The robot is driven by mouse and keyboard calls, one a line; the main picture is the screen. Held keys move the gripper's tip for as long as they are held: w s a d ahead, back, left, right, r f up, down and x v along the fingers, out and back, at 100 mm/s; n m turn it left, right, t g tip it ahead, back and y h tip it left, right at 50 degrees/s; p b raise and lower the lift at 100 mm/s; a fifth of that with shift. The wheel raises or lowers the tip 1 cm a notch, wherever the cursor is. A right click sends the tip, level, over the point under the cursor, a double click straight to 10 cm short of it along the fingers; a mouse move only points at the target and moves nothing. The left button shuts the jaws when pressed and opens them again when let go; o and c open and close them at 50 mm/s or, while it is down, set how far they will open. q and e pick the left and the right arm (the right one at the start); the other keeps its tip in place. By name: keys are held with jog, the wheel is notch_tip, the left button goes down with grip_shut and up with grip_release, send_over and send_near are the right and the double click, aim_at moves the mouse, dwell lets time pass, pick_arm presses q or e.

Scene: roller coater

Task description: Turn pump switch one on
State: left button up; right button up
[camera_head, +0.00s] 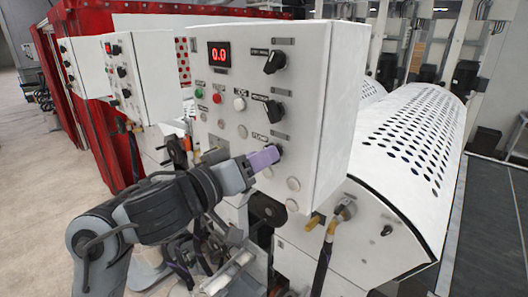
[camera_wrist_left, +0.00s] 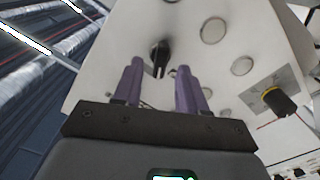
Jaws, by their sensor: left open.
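The white control box (camera_head: 325,100) carries a red display reading 0.0 and three black rotary switches on its right side. The lowest switch (camera_head: 279,150), beside a small label that seems to read PUMP, is partly hidden by my gripper. My left gripper (camera_head: 264,159) has purple fingers and is right in front of this switch. In the left wrist view, a black switch (camera_wrist_left: 159,55) shows just beyond and between the open fingertips (camera_wrist_left: 157,70). I cannot tell whether they touch it. My right gripper is in neither view.
The upper switch (camera_head: 274,62) and middle switch (camera_head: 272,110) sit above my gripper. Buttons and round caps (camera_head: 293,184) surround it. A yellow-handled valve (camera_head: 313,222) and a hose are below the box. A perforated white cover (camera_head: 405,140) stands right; more control boxes (camera_head: 150,65) stand left.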

pick_arm(q)
jog(key=shift+x, duration=1.05)
jog(key=shift+c, duration=0.3)
grip_shut()
